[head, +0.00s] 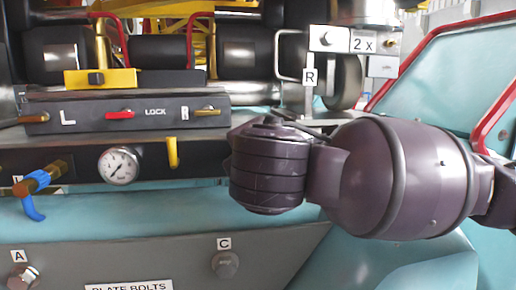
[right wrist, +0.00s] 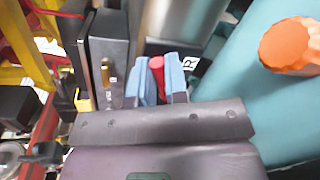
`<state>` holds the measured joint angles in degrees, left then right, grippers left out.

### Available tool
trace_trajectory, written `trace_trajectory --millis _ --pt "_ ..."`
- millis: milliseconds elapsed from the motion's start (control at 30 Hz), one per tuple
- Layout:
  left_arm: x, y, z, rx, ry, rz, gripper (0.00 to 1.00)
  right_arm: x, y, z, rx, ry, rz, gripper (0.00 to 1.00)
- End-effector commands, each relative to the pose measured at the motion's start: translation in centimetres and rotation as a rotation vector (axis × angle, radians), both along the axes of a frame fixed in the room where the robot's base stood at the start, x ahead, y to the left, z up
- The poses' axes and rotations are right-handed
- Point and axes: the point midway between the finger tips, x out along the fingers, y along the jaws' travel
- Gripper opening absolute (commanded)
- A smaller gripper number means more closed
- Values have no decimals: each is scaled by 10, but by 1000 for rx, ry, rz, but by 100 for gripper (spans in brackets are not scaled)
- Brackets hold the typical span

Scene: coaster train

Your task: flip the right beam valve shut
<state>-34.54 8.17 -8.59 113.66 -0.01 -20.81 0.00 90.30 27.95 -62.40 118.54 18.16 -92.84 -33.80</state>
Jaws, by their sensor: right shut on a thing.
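My right gripper (right wrist: 158,84) is shut on a short red handle (right wrist: 157,64), seen between its blue-grey fingers in the right wrist view. It appears to be the right beam valve's handle; the valve's body is hidden. The white R label (right wrist: 190,63) is just right of the fingers, and the R label (head: 310,77) also shows above my right wrist in the head view. There my wrist hides the fingers and handle. The left-hand valve (head: 42,180) is brass with a blue handle (head: 33,208) hanging down. My left gripper is not in view.
The dark LOCK panel (head: 80,124), with a red lever (head: 120,114), lies left of my right arm. A yellow hook (head: 173,153) and a gauge (head: 119,165) are below it. A red rail (head: 497,123) is at the right. An orange knob (right wrist: 289,46) shows in the right wrist view.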

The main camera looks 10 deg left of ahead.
Motion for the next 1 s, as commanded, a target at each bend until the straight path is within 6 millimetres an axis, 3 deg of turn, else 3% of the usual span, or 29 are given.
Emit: trace_trajectory --millis 1000 --pt "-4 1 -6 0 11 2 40 -12 28 20 -858 -359 1 0"
